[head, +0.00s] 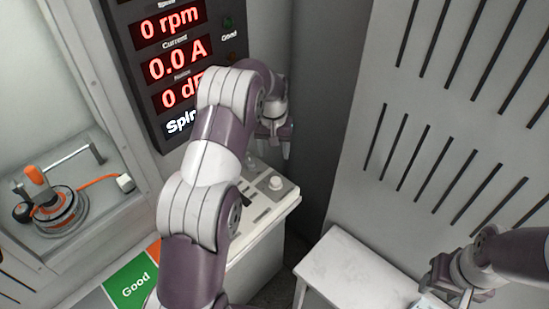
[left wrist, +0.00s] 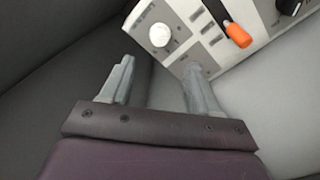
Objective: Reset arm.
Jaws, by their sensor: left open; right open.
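My left arm reaches up through the middle of the head view. Its gripper (head: 278,143) is open and empty, above and just beyond the control panel (head: 262,212). In the left wrist view its two fingers (left wrist: 158,66) are spread, with nothing between them. Near the fingertips lie the panel's white knob (left wrist: 160,35) and an orange-tipped lever (left wrist: 238,35). The knob (head: 275,183) also shows in the head view. My right gripper (head: 452,297) is at the lower right, over the white bench; it is open, its fingertips partly cut off by the picture edge.
A hub motor (head: 58,212) with an orange top and cable sits in a recess at the left. A display (head: 172,60) reads 0 rpm and 0.0 A, partly hidden by my arm. A green "Good" area (head: 132,284) lies below. A white bench (head: 350,268) stands by the slotted wall.

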